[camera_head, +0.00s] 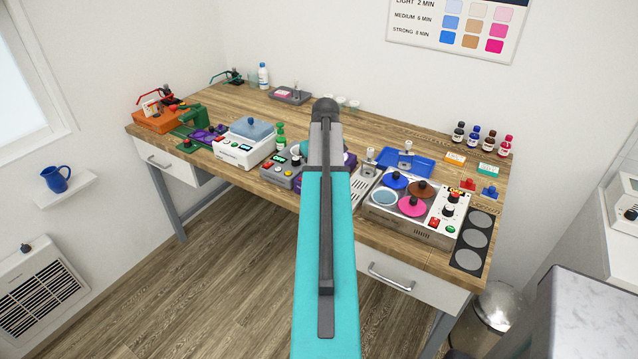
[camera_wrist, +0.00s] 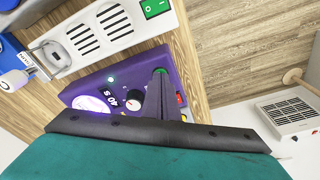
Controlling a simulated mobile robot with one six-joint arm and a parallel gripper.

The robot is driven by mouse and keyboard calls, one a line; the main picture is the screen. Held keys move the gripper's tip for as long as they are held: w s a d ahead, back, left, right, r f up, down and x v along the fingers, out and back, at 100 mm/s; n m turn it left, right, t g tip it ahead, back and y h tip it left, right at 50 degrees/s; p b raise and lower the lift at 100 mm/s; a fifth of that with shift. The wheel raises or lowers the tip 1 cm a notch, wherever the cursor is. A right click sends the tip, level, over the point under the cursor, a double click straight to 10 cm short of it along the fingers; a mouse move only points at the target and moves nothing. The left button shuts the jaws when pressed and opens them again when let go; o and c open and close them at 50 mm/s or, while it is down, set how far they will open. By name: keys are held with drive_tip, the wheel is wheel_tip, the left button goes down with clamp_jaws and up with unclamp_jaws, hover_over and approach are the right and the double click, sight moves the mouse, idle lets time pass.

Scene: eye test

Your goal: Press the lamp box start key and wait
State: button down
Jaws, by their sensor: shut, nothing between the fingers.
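The lamp box (camera_wrist: 190,68) is purple and lies below my gripper in the wrist view. A red key (camera_wrist: 181,99) and a green spot (camera_wrist: 158,70) show beside my fingers. My gripper (camera_wrist: 160,82) is shut and empty, its tip over the key side of the box. I cannot tell whether it touches a key. In the head view my arm hides most of the purple box (camera_head: 350,160).
A white slotted unit (camera_wrist: 105,30) with a green switch stands close beside the lamp box. In the head view, a hotplate-like panel (camera_head: 383,216) with coloured discs is to the right, and a white box (camera_head: 243,144) to the left.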

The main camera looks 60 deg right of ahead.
drive_tip(key=shift+r, duration=0.15)
wheel_tip(320, 180, up, 8)
drive_tip(key=p, duration=0.5)
idle(0.7)
idle(0.4)
